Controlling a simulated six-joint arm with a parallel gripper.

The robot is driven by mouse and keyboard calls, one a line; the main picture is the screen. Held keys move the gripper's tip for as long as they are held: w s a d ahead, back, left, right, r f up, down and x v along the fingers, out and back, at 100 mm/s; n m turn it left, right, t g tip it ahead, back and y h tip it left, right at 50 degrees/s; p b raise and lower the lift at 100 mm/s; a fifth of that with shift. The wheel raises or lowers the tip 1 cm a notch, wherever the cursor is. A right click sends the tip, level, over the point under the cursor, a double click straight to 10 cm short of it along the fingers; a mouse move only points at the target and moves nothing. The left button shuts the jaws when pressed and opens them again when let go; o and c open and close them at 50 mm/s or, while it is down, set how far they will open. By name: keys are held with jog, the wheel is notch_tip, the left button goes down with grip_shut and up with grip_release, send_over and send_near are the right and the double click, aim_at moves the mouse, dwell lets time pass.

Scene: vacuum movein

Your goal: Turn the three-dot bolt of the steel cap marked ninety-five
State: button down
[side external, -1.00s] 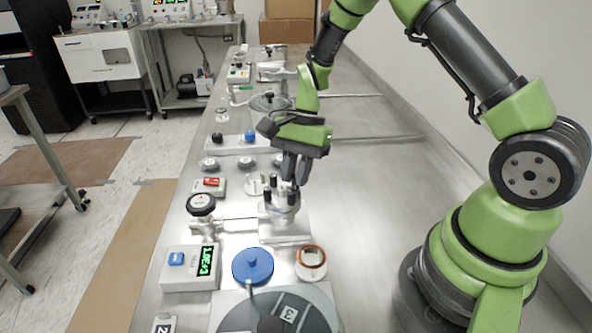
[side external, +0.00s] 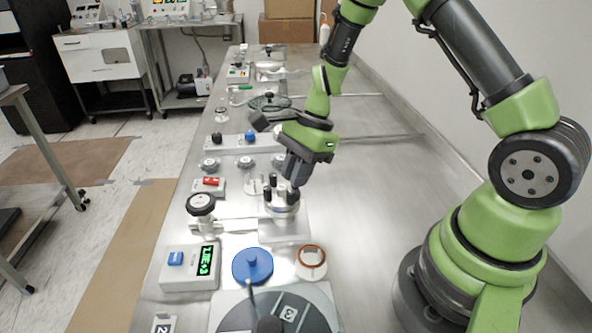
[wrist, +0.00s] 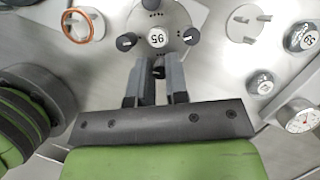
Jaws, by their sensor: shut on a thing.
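The steel cap (wrist: 158,52) with a round label reading 95 sits on a metal fixture; in the side view the cap (side external: 282,208) stands mid-bench with several black bolts. In the wrist view one bolt is at the left (wrist: 126,40), one at the right (wrist: 191,36) and one at the top (wrist: 152,4). My gripper (wrist: 158,72) is shut on the bolt nearest it; in the side view my gripper (side external: 294,183) reaches the cap's right side from above, tilted. Small dark dots show by the top bolt; dots by the gripped bolt are hidden or too small to read.
A blue disc (side external: 252,266) and a copper-ringed flange (side external: 311,261) lie in front of the cap. A gauge (side external: 201,204) and a green display box (side external: 190,268) stand left. Other metal knobs (side external: 245,162) lie behind. The bench right of the cap is clear.

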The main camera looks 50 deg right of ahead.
jog(key=m+t, duration=0.1)
jog(key=m, duration=0.1)
jog(key=m+h, duration=0.1)
jog(key=m, duration=0.2)
jog(key=shift+t, duration=0.4)
jog(key=shift+m, duration=0.3)
jog(key=c, duration=1.1)
grip_release()
jog(key=shift+r, duration=0.15)
jog(key=v, duration=0.9)
jog(key=shift+s+r, duration=0.2)
jog(key=shift+r, duration=0.15)
jog(key=shift+d, duration=0.15)
